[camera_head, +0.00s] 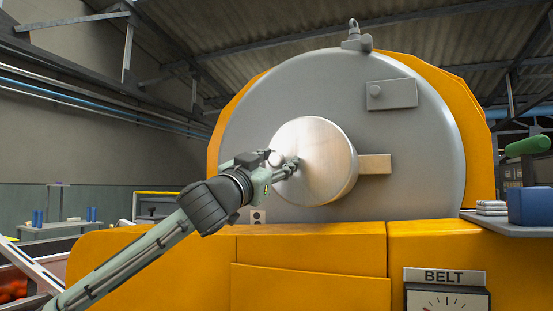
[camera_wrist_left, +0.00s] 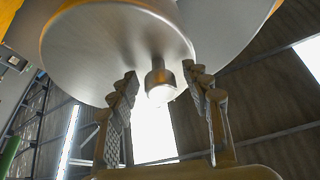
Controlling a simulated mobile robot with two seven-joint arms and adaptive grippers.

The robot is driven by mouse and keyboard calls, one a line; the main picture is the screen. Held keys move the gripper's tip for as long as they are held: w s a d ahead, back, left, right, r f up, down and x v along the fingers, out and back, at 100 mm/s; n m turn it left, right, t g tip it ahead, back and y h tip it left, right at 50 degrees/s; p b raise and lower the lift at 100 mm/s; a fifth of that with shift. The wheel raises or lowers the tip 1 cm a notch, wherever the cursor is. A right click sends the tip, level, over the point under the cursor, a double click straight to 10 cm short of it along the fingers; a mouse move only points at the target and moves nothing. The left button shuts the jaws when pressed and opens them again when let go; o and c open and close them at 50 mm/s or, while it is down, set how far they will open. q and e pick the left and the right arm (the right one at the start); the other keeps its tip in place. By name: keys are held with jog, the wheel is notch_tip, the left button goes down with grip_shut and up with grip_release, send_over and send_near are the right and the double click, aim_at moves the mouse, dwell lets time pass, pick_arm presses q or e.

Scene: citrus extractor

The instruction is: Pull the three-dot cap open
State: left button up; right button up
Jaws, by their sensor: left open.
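The round brushed-metal cap (camera_head: 325,160) sits on the front of the big grey drum (camera_head: 400,130). A small knob (camera_head: 276,158) sticks out from its face on the left. My left gripper (camera_head: 284,163) is at that knob, fingers pointing at the cap. In the left wrist view the cap (camera_wrist_left: 110,45) fills the top, and the knob (camera_wrist_left: 157,80) lies between the two open fingers (camera_wrist_left: 162,92), with gaps visible on both sides. A small plate with dark dots (camera_head: 258,216) is below left of the cap; its dot count is too small to tell. My right gripper is out of view.
A pale bar (camera_head: 375,164) joins the cap's right side. The orange machine housing (camera_head: 310,245) is below, with a BELT sign (camera_head: 444,276) and dial. A shelf (camera_head: 510,228) at right holds a blue box (camera_head: 531,205). Open air lies left of the drum.

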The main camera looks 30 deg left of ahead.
pick_arm(q)
grip_shut()
jog(key=shift+d, duration=0.1)
dwell(0.3)
